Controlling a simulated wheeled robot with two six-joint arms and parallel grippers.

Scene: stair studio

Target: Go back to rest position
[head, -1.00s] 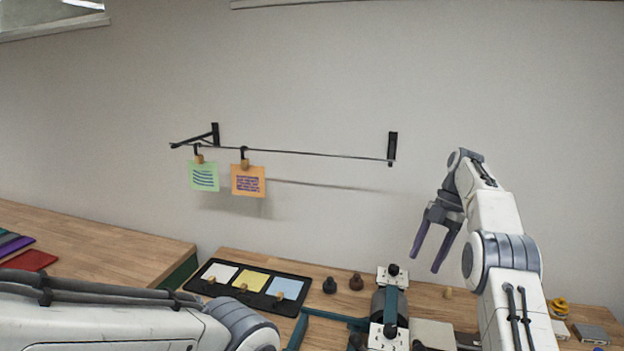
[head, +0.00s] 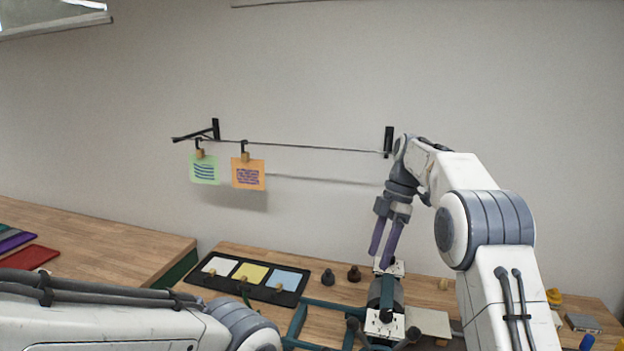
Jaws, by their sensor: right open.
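My right gripper (head: 382,262) is open and empty. Its two purple fingers point down above the workbench, just over the white and dark clamp-like device (head: 386,294). My left arm (head: 120,325) crosses the lower left, and its gripper is outside the picture. A green note (head: 204,172) and an orange note (head: 248,178) hang by wooden clips from the thin wall rail (head: 310,147). A black tray (head: 228,284) on the bench holds a white card (head: 219,266), a yellow card (head: 250,272) and a blue card (head: 285,280).
Two dark knobs (head: 354,273) stand behind a teal frame (head: 318,306). A grey block (head: 582,323) and small yellow and blue items lie at the right. A second wooden table (head: 95,245) at left bears coloured sheets (head: 28,257).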

